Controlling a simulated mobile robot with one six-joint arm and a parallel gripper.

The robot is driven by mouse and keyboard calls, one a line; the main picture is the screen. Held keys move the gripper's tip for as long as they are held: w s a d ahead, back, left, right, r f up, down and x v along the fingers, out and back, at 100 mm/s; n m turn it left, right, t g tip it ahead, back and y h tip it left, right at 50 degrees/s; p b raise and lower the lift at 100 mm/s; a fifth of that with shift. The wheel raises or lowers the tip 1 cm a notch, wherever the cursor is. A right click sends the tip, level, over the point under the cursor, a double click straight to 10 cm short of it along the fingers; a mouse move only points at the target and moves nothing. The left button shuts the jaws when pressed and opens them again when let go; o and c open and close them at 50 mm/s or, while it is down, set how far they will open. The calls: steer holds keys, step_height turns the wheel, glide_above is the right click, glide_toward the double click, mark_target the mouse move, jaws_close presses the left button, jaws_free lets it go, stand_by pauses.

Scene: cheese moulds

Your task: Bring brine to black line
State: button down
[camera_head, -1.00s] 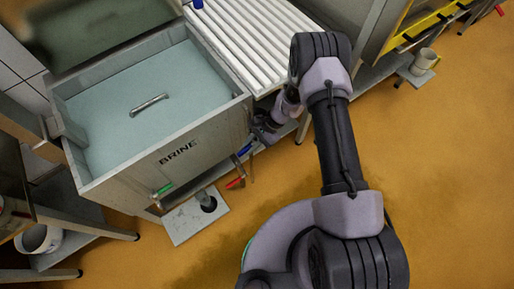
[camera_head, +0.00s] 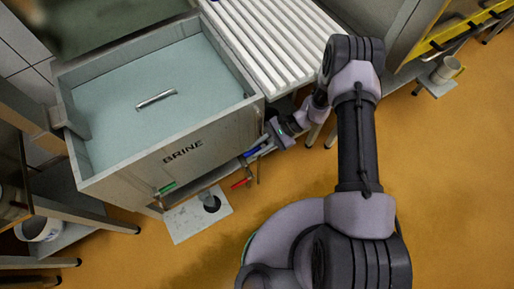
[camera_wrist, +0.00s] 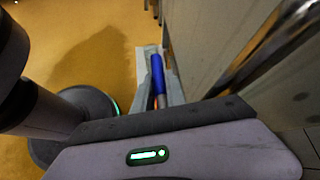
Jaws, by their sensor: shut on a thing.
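The brine tank (camera_head: 215,150) is a grey open box marked BRINE, holding pale blue-green liquid (camera_head: 150,100). A metal bar (camera_head: 156,99) shows at the liquid's middle. I cannot make out a black line on the tank. Low on its front are a green handle (camera_head: 167,188), a red handle (camera_head: 241,183) and a blue handle (camera_head: 252,152). My gripper (camera_head: 261,149) is beside the tank's front right corner, shut on the blue handle. In the wrist view the blue handle (camera_wrist: 157,74) stands between my fingers (camera_wrist: 159,90), with the tank wall to the right.
A white ribbed draining table (camera_head: 275,45) adjoins the tank on the right. A floor plate with a dark drain hole (camera_head: 188,221) lies below the tank front. A white bucket (camera_head: 40,228) stands at left, and a pot (camera_head: 446,69) at upper right. Orange floor (camera_head: 450,170) at right is open.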

steer(key=c, duration=1.4)
jaws_free()
steer(key=shift+o, duration=0.2)
steer(key=p+v, duration=0.4)
steer(key=v, duration=1.3)
steer(key=shift+d, duration=0.25)
steer(key=shift+w, duration=0.1)
